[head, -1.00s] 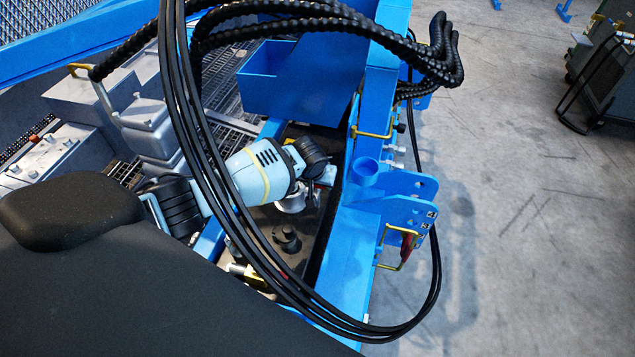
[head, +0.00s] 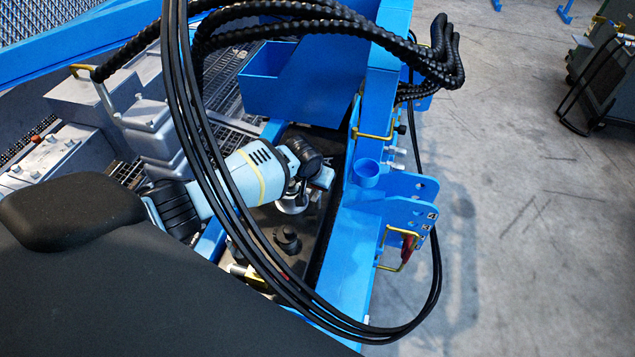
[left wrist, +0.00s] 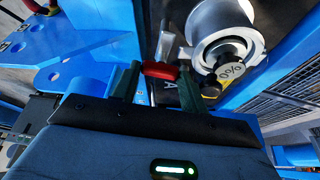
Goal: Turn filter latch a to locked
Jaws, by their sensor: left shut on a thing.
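My left gripper (left wrist: 158,75) is shut on a red latch handle (left wrist: 160,70) in the left wrist view. Its two dark green fingers stand at either end of the red part. My right gripper is not in view.
Black hoses (head: 186,90) hang in front of my arm. A blue bin (head: 268,75) and blue frame beam (head: 345,270) border the work spot. A blue bracket (head: 408,205) with yellow handles stands to the right.

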